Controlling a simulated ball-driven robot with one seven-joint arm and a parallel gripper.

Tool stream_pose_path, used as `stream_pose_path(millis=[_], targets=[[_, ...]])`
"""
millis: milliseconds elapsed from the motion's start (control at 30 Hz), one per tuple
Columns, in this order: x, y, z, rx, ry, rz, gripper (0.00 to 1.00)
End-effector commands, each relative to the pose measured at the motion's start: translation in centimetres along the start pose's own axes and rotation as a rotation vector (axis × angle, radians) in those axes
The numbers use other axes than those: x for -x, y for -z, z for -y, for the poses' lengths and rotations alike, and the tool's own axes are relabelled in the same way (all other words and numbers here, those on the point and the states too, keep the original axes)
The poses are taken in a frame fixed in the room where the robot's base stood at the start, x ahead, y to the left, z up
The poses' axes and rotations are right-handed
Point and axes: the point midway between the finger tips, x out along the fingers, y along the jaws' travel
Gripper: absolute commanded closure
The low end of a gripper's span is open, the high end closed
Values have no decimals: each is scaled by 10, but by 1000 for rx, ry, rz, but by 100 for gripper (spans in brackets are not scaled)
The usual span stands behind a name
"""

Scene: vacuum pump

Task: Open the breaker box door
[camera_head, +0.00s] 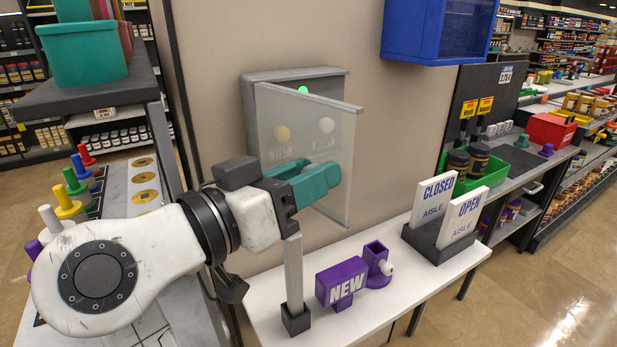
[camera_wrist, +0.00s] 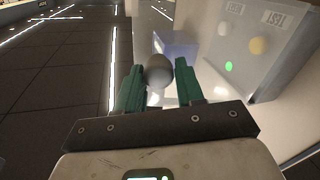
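The grey breaker box (camera_head: 290,74) is on the wall, with a translucent door (camera_head: 275,120) across its front. In the head view the door stands ajar, its right edge out from the box. A yellow TEST button, a white button and a green light show at the box. My gripper (camera_head: 332,180) is in front of the door, near its right edge. In the wrist view a round grey knob (camera_wrist: 158,71) lies between the green fingers of my gripper (camera_wrist: 160,75). It is close to the left finger, with a narrow gap at the right. I cannot tell whether it touches.
A white table (camera_head: 385,290) stands below the box, with a purple NEW sign (camera_head: 341,283) and a stand of CLOSED and OPEN signs (camera_head: 445,235). A blue cabinet (camera_head: 440,30) hangs at upper right. A grey shelf (camera_head: 35,102) is at left.

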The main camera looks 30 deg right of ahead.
Motion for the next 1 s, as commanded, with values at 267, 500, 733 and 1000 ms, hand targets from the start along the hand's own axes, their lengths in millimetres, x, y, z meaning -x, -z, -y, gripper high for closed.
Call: stream_pose_path(millis=[267, 500, 733, 1000], targets=[[0, 0, 0, 0, -1, 2, 42], [3, -1, 0, 0, -1, 3, 42], [36, -3, 1, 0, 2, 1, 42], [86, -2, 1, 0, 0, 1, 42]])
